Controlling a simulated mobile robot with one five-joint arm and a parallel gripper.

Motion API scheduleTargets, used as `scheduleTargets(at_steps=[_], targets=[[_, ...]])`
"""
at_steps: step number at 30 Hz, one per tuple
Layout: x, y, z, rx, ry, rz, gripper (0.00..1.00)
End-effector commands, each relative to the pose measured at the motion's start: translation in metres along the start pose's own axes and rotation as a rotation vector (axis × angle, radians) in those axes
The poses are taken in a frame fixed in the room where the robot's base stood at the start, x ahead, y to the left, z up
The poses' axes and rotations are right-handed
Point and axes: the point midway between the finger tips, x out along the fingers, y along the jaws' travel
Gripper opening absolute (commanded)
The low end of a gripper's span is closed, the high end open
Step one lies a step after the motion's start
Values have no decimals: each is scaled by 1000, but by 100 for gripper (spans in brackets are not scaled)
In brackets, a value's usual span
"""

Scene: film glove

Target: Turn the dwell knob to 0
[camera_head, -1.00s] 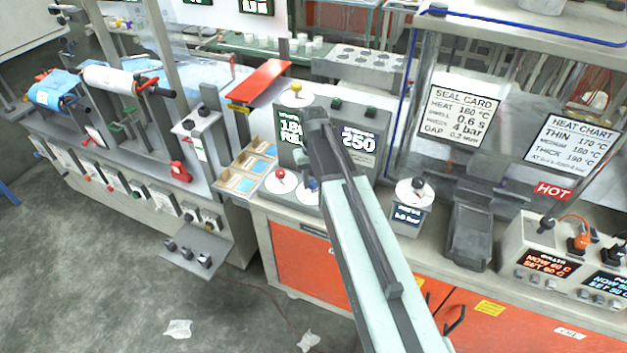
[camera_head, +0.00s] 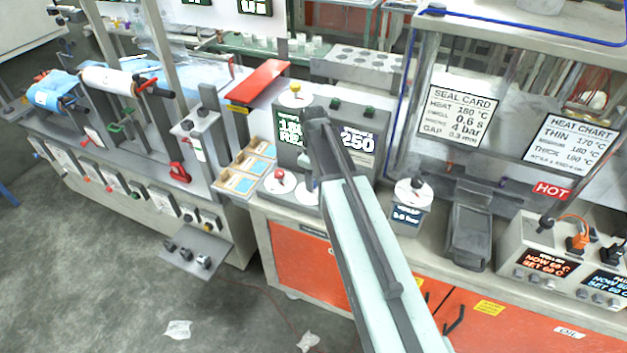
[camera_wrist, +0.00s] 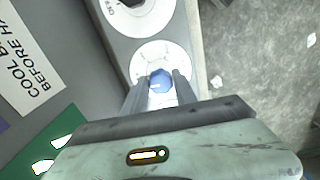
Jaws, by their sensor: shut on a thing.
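A blue knob (camera_wrist: 160,79) sits on a round white dial (camera_wrist: 150,62) in the wrist view. My gripper (camera_wrist: 161,88) has one finger on each side of this knob and is shut on it. I cannot read the dial's marks or a dwell label, so the pictures do not name the knob. In the head view my arm hides the blue knob. The grey control box (camera_head: 297,158) there shows a green-lit display on its left and a panel reading 250 on its right, partly covered by my arm.
A red knob (camera_head: 280,174) on a white dial is just left of my gripper. A black-knobbed dial unit (camera_head: 410,190) stands to the right. Wooden trays (camera_head: 240,184) lie to the left.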

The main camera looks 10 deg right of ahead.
Motion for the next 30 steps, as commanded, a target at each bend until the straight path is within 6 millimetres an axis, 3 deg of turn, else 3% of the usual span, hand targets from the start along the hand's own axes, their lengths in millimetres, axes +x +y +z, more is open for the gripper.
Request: scheduleTargets(at_steps=[21,22,23,24,30], targets=[[0,-2,2,-69,-5,-6,0],[0,-2,2,-69,-5,-7,42],[0,-2,2,-69,-5,-6,50],[0,-2,2,-69,-5,-6,55],[0,-1,1,-68,-3,-3,55]])
